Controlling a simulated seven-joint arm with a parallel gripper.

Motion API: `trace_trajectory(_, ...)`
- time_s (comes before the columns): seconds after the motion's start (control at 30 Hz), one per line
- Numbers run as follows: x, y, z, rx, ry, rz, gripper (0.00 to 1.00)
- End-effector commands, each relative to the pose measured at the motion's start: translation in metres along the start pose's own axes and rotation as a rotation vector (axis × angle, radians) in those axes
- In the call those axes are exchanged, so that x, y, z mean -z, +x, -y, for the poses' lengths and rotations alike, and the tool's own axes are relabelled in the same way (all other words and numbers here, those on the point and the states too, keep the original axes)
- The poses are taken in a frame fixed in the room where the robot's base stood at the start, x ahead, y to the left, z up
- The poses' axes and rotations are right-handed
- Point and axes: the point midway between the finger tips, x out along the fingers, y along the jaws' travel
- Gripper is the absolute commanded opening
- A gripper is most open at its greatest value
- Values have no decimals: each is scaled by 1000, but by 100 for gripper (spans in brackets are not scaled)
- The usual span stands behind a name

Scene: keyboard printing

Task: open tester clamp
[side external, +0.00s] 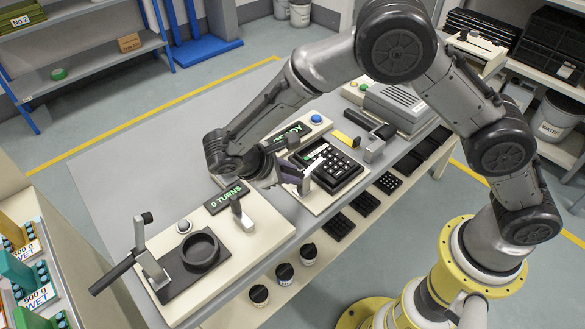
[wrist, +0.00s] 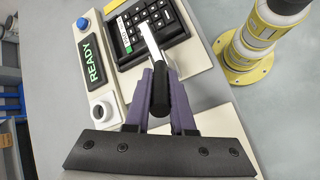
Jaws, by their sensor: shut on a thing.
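The tester is a cream base (side external: 318,208) with a green READY display (side external: 292,137); the display also shows in the wrist view (wrist: 94,61). A black keypad (side external: 338,170) sits on it, with a light label at one corner. The clamp has a metal lever (wrist: 149,42) and a black handle (wrist: 160,93). In the wrist view the lever reaches over the keypad's near edge. My gripper (wrist: 160,88), with purple fingers, is shut on the black handle. In the side view my wrist and fingers partly hide the clamp and display.
A blue button (side external: 316,118) is on the tester. A station reading 0 TURNS (side external: 226,198) stands to the left, with a round black cup (side external: 201,249) and a long lever (side external: 112,273). Another clamp station (side external: 375,148) is to the right. The grey table (side external: 130,170) behind is clear.

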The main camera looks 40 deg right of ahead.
Motion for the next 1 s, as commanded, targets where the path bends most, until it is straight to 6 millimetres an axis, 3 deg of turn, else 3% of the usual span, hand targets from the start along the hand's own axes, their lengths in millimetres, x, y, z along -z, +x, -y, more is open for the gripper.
trace_trajectory(0.5, 13, 2, 9, -159, -8, 236, 0)
trace_trajectory(1.0, 14, 2, 10, -178, -9, 264, 0)
